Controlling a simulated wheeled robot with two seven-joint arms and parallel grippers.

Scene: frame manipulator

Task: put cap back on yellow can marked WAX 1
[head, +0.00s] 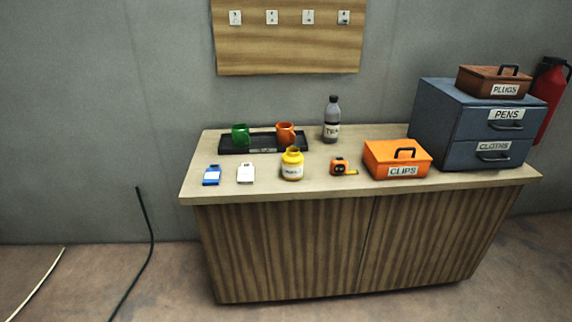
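The yellow can (292,164) stands upright on the wooden counter near its front edge, left of the middle. It has a pale label whose writing is too small to read. Its narrow neck appears uncovered at the top. I cannot make out a separate cap anywhere in this view. Neither of my grippers is in view.
On the counter (310,190) are a blue tag (211,175), a white tag (246,174), an orange tape measure (341,167), an orange CLIPS box (397,161), a grey bottle (331,120) and a blue drawer unit (470,125). A black tray (262,150) holds green and orange mugs.

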